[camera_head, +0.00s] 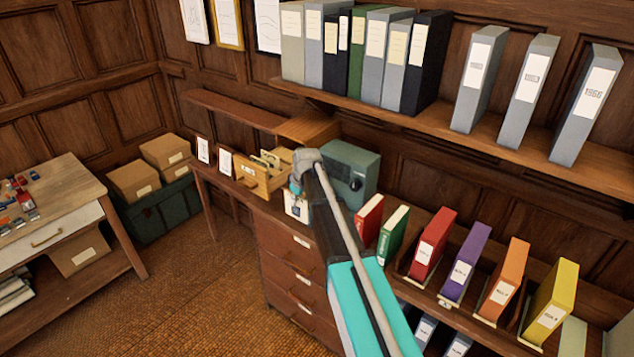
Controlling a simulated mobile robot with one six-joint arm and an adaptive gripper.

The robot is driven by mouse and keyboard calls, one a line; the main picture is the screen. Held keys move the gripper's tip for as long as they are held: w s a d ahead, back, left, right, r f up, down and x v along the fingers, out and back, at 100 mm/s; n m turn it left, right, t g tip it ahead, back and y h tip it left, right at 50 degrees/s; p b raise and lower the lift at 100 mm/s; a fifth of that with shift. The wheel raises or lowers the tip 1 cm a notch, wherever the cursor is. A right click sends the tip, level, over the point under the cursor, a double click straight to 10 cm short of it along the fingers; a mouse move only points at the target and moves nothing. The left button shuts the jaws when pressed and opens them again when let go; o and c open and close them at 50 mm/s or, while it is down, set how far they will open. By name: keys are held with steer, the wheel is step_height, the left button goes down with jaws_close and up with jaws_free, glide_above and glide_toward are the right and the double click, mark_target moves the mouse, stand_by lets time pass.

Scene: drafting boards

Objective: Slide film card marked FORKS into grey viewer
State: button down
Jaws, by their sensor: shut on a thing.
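My gripper (295,189) hangs at the far end of my arm, above the desk's left part. It is shut on a pale, card-like piece (297,208), which looks like the film card; its marking is too small to read. The grey-green viewer (358,165), a box with a dark round knob on its front, stands on the desk just right of the gripper, partly behind my arm. The card is apart from it, to its left. A small open wooden drawer (258,184) holding several cards is just left of the gripper.
Coloured binders (432,245) stand along the desk to the right, with a red and a green book beside my arm. A shelf (500,143) of grey binders runs above. Two small framed labels (224,162) stand left of the drawer. The floor (190,290) is clear.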

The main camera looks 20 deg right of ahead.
mark_target(297, 218)
step_height(297, 218, down, 10)
steer(key=b, duration=0.8)
steer(key=shift+r, duration=0.15)
